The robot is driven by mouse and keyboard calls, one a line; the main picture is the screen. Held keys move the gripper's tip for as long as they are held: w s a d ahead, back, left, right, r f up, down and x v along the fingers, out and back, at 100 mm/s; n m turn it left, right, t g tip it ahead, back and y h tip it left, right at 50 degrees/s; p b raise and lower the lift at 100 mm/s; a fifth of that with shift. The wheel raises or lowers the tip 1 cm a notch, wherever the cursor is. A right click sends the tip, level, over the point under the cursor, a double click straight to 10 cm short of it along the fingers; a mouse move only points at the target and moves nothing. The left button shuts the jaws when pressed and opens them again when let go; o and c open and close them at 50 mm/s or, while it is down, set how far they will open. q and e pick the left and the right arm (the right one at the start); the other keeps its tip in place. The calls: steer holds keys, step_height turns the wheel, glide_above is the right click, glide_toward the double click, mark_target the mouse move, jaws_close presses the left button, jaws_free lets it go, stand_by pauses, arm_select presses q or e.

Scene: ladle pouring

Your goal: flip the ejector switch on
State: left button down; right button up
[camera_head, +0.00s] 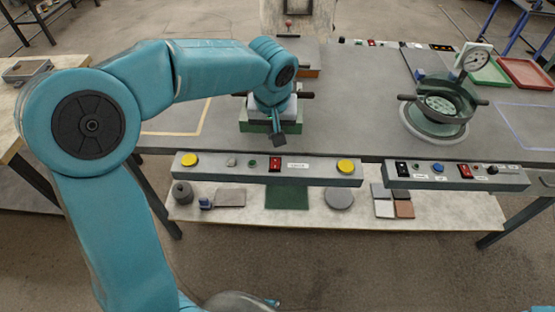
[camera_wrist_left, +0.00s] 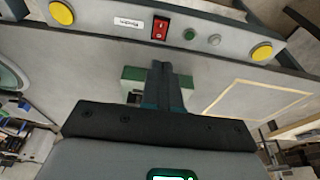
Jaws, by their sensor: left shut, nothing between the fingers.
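A red rocker switch (camera_head: 274,164) sits in the middle of the grey left control panel (camera_head: 225,169), with a small white label beside it. I take it to be the ejector switch, though the label is too small to read surely. The switch also shows near the top of the left wrist view (camera_wrist_left: 160,28). My left gripper (camera_head: 278,140) is shut and empty, pointing down just behind the panel's back edge. In the left wrist view its closed fingers (camera_wrist_left: 162,70) lie apart from the switch. My right gripper is not in view.
Yellow buttons (camera_head: 346,166) sit at the panel ends, with a green button (camera_head: 252,163) left of the switch. A right panel (camera_head: 440,177) holds another red switch (camera_head: 466,171). A green-and-white block (camera_head: 258,124) stands behind my gripper. A round pot-like fixture (camera_head: 440,107) stands right.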

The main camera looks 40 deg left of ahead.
arm_select(q)
glide_toward(275, 167)
steer(key=x, duration=0.5)
steer(key=shift+w+a, duration=0.25)
steer(key=shift+x, duration=0.75)
steer(key=shift+s+d, duration=0.2)
steer(key=shift+s+f+b, duration=0.1)
steer(key=shift+f+b, duration=0.55)
steer(key=shift+b, duration=0.6)
steer(key=shift+d+r+p, duration=0.1)
steer(key=shift+r+p, duration=0.2)
steer(key=shift+w+a+r+p, duration=0.35)
steer(key=shift+w+a+p, duration=0.1)
steer(key=shift+w, duration=0.2)
